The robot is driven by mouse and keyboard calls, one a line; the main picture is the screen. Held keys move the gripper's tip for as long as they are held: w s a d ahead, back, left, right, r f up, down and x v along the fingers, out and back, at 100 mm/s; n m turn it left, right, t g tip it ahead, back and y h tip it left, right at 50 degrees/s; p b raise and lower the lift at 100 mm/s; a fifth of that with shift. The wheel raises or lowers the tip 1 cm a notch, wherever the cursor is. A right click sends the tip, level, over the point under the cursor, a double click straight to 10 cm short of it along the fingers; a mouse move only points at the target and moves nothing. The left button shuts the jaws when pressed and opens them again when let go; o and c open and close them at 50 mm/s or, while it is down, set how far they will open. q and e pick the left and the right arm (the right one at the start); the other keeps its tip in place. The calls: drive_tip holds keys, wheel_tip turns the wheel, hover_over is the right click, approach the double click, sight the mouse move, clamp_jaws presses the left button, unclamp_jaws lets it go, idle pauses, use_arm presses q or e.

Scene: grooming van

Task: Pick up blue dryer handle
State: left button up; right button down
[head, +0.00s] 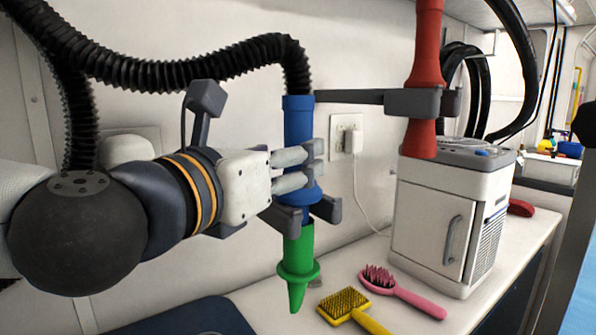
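The blue dryer handle (298,118) stands upright in the middle of the head view. A black ribbed hose joins its top and a green nozzle (299,252) is at its lower end. My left gripper (313,163) comes in from the left, level with the handle's middle. Its pale fingers with grey tips cross in front of the handle and hide part of it. Whether they are closed on it or touching it, I cannot tell. Dark grey bracket pieces (290,215) flank the handle's lower part. My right gripper is out of view.
A red dryer handle (427,55) hangs in a grey bracket (410,102) to the right, above a white box unit (433,220). A yellow brush (346,306) and a pink brush (402,290) lie on the white counter (503,262). A wall socket with a plugged cable is behind.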

use_arm(q)
drive_tip(key=x, duration=0.4)
drive_tip(key=shift+d, duration=0.25)
clamp_jaws()
drive_tip(key=shift+r, duration=0.15)
